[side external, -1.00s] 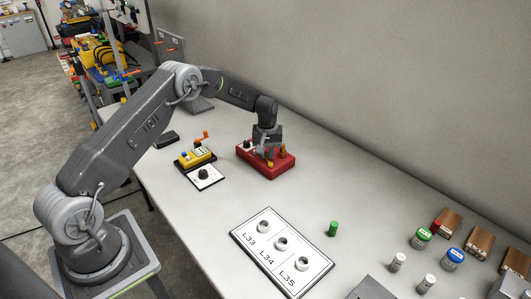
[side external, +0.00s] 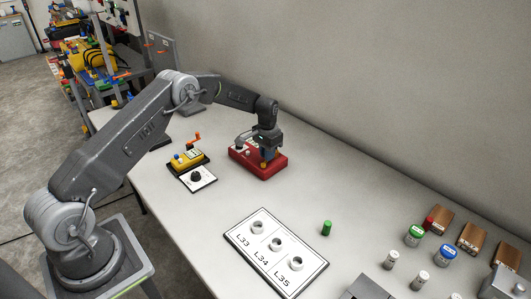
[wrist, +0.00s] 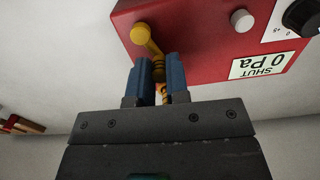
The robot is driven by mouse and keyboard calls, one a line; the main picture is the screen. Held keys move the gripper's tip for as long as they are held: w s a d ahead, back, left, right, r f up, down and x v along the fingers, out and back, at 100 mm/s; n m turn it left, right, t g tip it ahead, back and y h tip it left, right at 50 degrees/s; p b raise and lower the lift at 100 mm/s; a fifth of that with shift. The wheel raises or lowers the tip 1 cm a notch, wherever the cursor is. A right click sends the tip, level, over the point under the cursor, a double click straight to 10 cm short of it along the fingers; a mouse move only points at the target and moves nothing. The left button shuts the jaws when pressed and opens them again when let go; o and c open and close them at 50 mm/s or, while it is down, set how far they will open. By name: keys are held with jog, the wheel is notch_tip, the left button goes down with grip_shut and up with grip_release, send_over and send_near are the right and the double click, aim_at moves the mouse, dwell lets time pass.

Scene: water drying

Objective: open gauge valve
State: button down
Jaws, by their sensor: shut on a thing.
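The gauge box (side external: 272,169) is red and stands on the table below my gripper (side external: 265,157) in the side view. In the wrist view its red top (wrist: 195,40) carries an upside-down label (wrist: 264,65) reading "SHUT" and "0 Pa". A yellow valve handle (wrist: 146,40) with a rounded end sits at the box's edge. My gripper's two blue fingers (wrist: 159,68) are shut around the handle's ribbed yellow part, one on each side. The lower part of the handle is partly hidden by the fingers.
A white button (wrist: 241,20) and a black knob (wrist: 303,17) sit beside the label. A yellow box (side external: 186,160) with an orange crank and a white dial plate (side external: 198,179) stand left of the red box. A socket board (side external: 240,238) lies in front, and the table between is clear.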

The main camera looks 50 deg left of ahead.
jog(key=shift+w+d+m, duration=0.1)
jog(key=shift+d+m, duration=0.05)
jog(key=shift+m, duration=0.45)
jog(key=c, duration=1.1)
grip_release()
notch_tip(320, 180, up, 14)
